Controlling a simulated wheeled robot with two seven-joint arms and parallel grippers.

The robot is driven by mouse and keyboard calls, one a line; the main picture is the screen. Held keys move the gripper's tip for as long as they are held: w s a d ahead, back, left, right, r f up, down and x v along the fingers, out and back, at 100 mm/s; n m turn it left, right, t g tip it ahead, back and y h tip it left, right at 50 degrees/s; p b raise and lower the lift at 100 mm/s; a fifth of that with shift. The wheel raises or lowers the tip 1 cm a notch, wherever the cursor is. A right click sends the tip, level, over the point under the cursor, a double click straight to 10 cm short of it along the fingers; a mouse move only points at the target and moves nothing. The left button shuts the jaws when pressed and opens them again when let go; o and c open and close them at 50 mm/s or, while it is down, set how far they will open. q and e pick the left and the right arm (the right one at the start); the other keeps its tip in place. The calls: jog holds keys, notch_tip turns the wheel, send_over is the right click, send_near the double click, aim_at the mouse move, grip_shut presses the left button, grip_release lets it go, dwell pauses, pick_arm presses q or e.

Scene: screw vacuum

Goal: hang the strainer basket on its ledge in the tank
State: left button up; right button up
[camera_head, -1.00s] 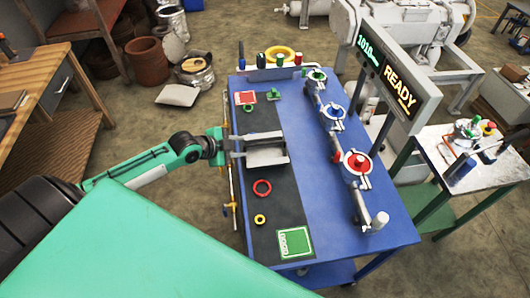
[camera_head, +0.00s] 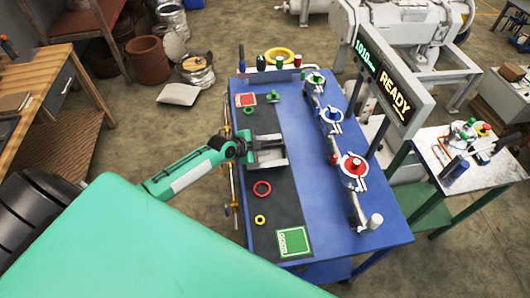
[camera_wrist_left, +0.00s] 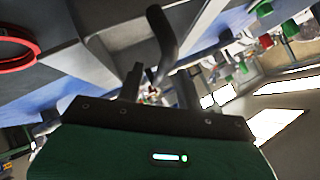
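My left gripper (camera_head: 262,150) is over the dark mat (camera_head: 285,202) on the blue cart. Grey, flat-sided metal parts show around its tip; I cannot tell there which are fingers and which is a separate object. In the left wrist view, two dark fingers (camera_wrist_left: 160,85) stand apart with a dark bent bar (camera_wrist_left: 163,38) beyond and between them. I cannot tell whether they touch it. I cannot make out the strainer basket, its ledge or the tank with certainty. My right gripper is not in view.
A red ring (camera_head: 262,188) and a small yellow ring (camera_head: 260,220) lie on the mat. A pipe line with green, blue and red (camera_head: 353,166) capped fittings runs along the cart's right side. A sign (camera_head: 396,90) reads READY. Blue cart top (camera_head: 315,205) between them is clear.

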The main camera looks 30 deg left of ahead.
pick_arm(q)
jog(key=shift+w+d+f, duration=0.25)
jog(key=shift+w+f, duration=0.2)
jog(key=shift+w, duration=0.05)
jog(key=shift+f, duration=0.1)
grip_shut()
jog(key=shift+w, duration=0.1)
